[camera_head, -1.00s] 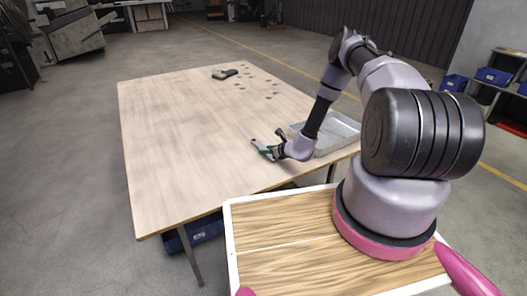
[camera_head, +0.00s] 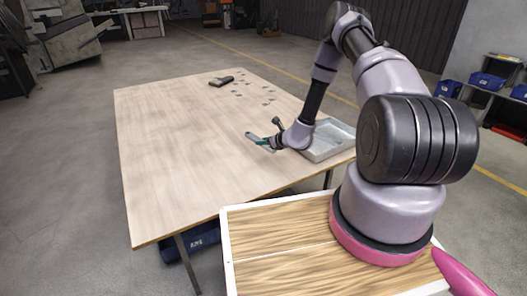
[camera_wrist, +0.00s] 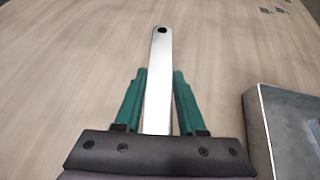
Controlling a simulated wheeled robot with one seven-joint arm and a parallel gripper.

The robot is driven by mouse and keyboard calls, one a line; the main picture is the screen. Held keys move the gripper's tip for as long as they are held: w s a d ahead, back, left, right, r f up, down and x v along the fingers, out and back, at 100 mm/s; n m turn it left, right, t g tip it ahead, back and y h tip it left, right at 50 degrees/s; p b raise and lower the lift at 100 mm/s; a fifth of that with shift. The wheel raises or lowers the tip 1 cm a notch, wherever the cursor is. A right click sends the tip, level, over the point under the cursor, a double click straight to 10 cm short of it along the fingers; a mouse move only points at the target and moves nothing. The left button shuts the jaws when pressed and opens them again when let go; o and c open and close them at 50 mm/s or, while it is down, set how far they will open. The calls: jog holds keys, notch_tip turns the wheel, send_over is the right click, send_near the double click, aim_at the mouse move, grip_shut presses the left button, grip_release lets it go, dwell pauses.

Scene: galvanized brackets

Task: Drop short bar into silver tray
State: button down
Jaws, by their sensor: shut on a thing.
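My gripper (camera_wrist: 158,105) is shut on the short bar (camera_wrist: 158,70), a flat pale metal strip with a dark hole near its far end. In the wrist view the bar sticks out forward between the two green fingers. In the head view my gripper (camera_head: 262,141) is over the table, left of the silver tray. The silver tray (camera_head: 331,154) is a shallow grey metal box near the table's right edge, partly hidden by my arm. Its rim (camera_wrist: 262,120) shows at the right of the wrist view, apart from the bar.
The wooden table (camera_head: 180,150) is mostly clear on its left side. A dark tool-like object (camera_head: 221,81) lies at its far end, with several small pieces (camera_head: 268,103) beside it. Blue bins (camera_head: 487,80) stand on a shelf at the far right.

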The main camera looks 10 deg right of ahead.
jog(key=shift+r, duration=1.05)
